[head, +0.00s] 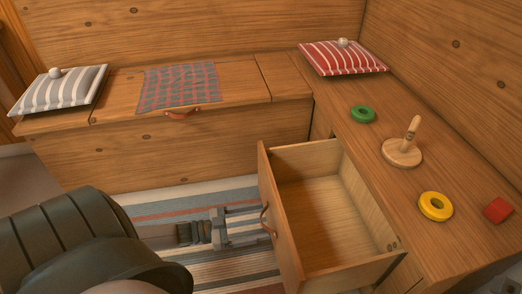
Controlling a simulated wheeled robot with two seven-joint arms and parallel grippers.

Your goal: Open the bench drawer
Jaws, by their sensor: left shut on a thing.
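The bench drawer (330,210) is pulled far out from the right-hand bench, and its inside is empty. Its brown leather pull (266,219) is on the front panel, facing left. My left gripper (259,224) reaches in from the left, low over the striped rug. Its fingers are shut on the leather pull.
The back bench bears a plaid cloth (180,88) and a grey striped cushion (60,90).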

